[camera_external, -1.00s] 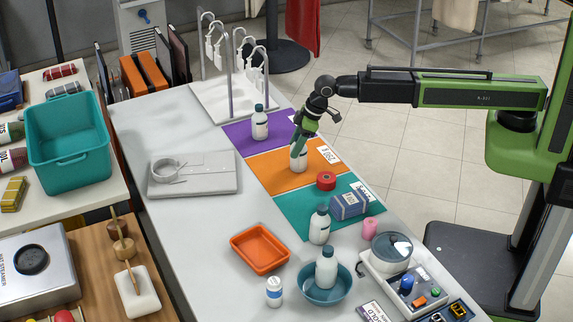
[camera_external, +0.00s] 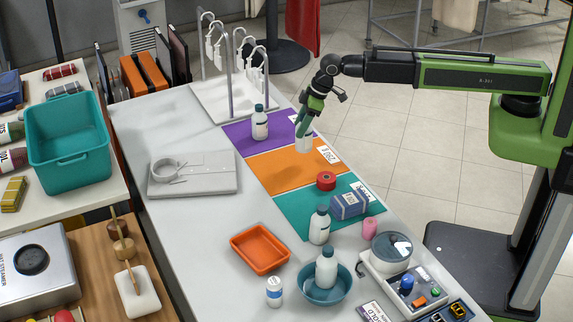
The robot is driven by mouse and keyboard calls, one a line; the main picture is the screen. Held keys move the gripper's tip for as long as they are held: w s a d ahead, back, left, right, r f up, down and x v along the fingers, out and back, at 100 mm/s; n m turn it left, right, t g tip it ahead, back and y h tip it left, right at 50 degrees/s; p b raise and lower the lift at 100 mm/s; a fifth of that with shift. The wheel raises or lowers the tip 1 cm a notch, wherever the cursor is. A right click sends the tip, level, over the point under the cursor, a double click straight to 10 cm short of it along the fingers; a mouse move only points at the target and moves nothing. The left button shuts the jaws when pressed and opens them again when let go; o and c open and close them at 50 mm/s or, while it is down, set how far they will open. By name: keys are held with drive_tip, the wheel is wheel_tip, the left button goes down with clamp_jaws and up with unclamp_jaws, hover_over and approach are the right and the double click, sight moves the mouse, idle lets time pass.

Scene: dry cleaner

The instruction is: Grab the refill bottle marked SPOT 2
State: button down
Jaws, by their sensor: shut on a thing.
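My gripper (camera_external: 305,127) is shut on a white refill bottle (camera_external: 304,144) and holds it upright or nearly so. The bottle appears just above the far edge of the orange mat (camera_external: 282,170); the jaws hide its upper part. The orange mat carries a white label (camera_external: 327,153) whose small print is hard to read. Another white bottle with a dark cap (camera_external: 260,125) stands on the purple mat (camera_external: 238,139), left of my gripper. A similar bottle (camera_external: 319,228) stands at the teal mat (camera_external: 291,212).
A hanger rack (camera_external: 231,88) stands behind. The orange mat's middle is clear.

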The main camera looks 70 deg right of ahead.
drive_tip(key=s+d+r+p, duration=0.2)
drive_tip(key=d+r+p, duration=0.2)
drive_tip(key=d, duration=0.4)
drive_tip(key=shift+r, duration=0.5)
